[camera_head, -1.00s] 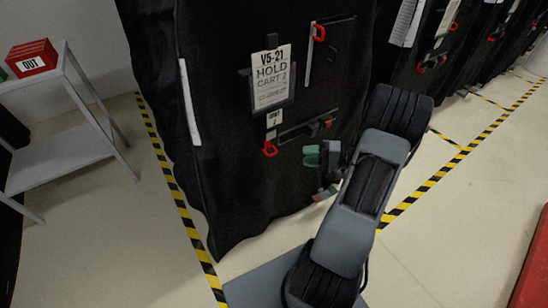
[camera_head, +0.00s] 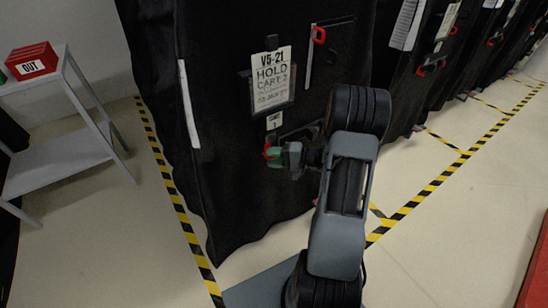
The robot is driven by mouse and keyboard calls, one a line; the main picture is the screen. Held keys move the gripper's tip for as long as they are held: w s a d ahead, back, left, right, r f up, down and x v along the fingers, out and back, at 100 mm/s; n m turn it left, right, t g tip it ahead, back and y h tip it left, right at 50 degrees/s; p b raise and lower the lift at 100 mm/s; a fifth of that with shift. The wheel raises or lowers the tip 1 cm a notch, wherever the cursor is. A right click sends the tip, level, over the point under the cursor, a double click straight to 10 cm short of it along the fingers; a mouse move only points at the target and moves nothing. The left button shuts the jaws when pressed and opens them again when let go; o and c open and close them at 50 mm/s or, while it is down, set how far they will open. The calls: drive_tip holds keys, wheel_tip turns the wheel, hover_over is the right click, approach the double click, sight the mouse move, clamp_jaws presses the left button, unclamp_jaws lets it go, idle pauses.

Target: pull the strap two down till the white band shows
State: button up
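A black covered cart (camera_head: 235,190) fills the middle, with a sign (camera_head: 270,78) reading "V5-21 HOLD CART 2". A red pull ring (camera_head: 267,150) sits below a small white tag (camera_head: 273,121), whose writing is too small to read surely. A dark slot or strap runs right from there, mostly hidden behind my arm. My gripper (camera_head: 275,157), with green fingertips, is at this ring and partly covers it. Whether its fingers are closed on the ring I cannot tell. A second red ring (camera_head: 319,35) hangs higher right, beside a pale vertical strip (camera_head: 308,70). Which strap is number two is not clear.
A grey side table (camera_head: 65,155) with a red "OUT" box (camera_head: 33,61) stands at left. Yellow-black floor tape (camera_head: 176,195) runs along the cart's left side. More covered carts (camera_head: 430,70) line the right. Floor at right is open.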

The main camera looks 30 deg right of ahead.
clamp_jaws()
idle(0.5)
wheel_tip(320, 180, down, 11)
drive_tip(key=b, duration=0.9)
drive_tip(key=shift+r, duration=0.1)
unclamp_jaws()
drive_tip(key=shift+d+r, duration=0.1)
